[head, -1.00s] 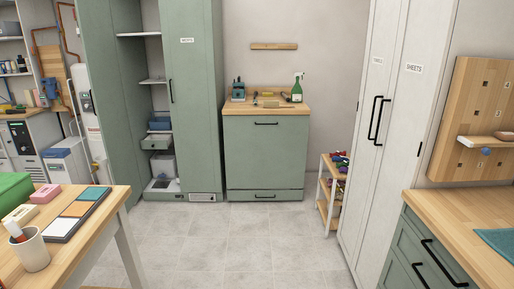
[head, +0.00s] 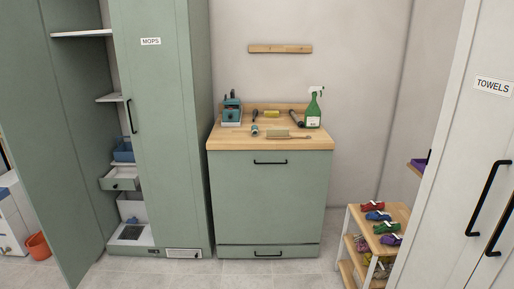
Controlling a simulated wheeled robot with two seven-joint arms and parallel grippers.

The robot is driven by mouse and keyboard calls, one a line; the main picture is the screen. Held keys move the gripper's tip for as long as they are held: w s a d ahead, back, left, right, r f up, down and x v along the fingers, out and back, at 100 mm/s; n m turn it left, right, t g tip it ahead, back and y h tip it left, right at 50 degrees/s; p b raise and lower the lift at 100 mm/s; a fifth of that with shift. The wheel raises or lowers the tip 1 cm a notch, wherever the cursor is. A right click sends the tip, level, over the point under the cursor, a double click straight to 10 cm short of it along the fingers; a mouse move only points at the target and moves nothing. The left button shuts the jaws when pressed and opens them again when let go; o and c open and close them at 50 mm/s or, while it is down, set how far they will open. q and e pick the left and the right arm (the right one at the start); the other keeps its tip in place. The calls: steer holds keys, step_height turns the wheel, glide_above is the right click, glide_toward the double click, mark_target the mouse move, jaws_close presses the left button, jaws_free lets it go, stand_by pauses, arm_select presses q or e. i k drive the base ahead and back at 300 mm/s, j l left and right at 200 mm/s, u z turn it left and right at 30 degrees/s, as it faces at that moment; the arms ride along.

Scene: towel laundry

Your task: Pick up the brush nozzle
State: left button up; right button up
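Several small items lie on the wooden top (head: 225,141) of the green cabinet ahead. They are too small to tell for certain which is the brush nozzle. A dark, slanted, cylinder-like piece (head: 296,118) lies at the right, beside the spray bottle. A small grey piece (head: 255,130) is near the front left of the middle. A dark-tipped tool (head: 255,115) and a yellow piece (head: 271,114) lie behind. A wooden brush with a long handle (head: 284,134) lies at the front. Neither of my grippers shows.
A green spray bottle (head: 314,108) and a teal device (head: 232,110) stand on the cabinet top. A tall green MOPS cabinet (head: 165,130) stands open at left. A small shelf (head: 398,213) with coloured bundles and a white TOWELS cabinet (head: 465,150) are at right. Floor ahead is clear.

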mark_target(255, 128)
steer(key=i, duration=0.95)
steer(key=i+l+u, duration=0.15)
steer(key=i, duration=0.3)
steer(key=i+u, duration=0.1)
steer(key=i, duration=0.35)
steer(key=i+l+u, duration=0.15)
steer(key=i, duration=0.3)
steer(key=l, duration=0.1)
